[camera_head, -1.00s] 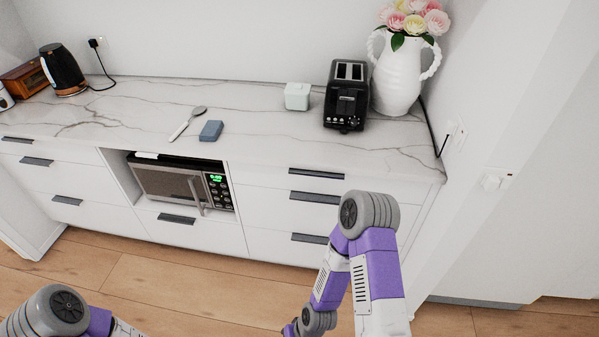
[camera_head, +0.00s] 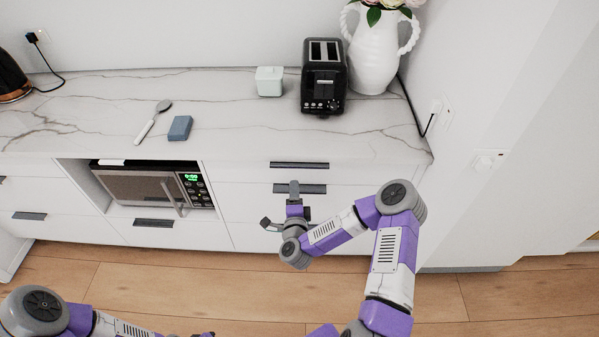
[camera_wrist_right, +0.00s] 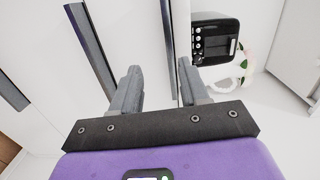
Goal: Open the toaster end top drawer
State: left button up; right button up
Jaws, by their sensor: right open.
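The toaster-end drawer stack is at the right of the white cabinet, and its top drawer front (camera_head: 350,172) is closed. Its dark bar handle (camera_head: 299,165) sits just under the countertop. My right gripper (camera_head: 293,196) is in front of this stack, below the top handle, overlapping the second handle (camera_head: 312,189) in the head view. In the right wrist view the gripper (camera_wrist_right: 158,85) is open and empty, and the top handle (camera_wrist_right: 167,35) shows ahead between the two fingers. The gap to the handle is hard to judge.
The black toaster (camera_head: 324,78) stands on the marble countertop (camera_head: 235,120), beside the white vase (camera_head: 374,55). A white box (camera_head: 269,81), blue block (camera_head: 180,128) and spoon (camera_head: 152,120) lie left of it. The microwave (camera_head: 150,186) is left of the drawers. The floor in front is clear.

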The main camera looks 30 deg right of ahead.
aim_at(299, 169)
jog(key=shift+m+h, duration=0.6)
jog(key=shift+h, duration=0.1)
jog(key=x, duration=0.4)
jog(key=d+b+x, duration=0.1)
jog(key=x, duration=0.1)
jog(key=shift+d+r, duration=0.25)
jog(key=shift+r, duration=0.05)
jog(key=shift+w+d, duration=0.4)
jog(key=shift+w, duration=0.2)
grip_shut()
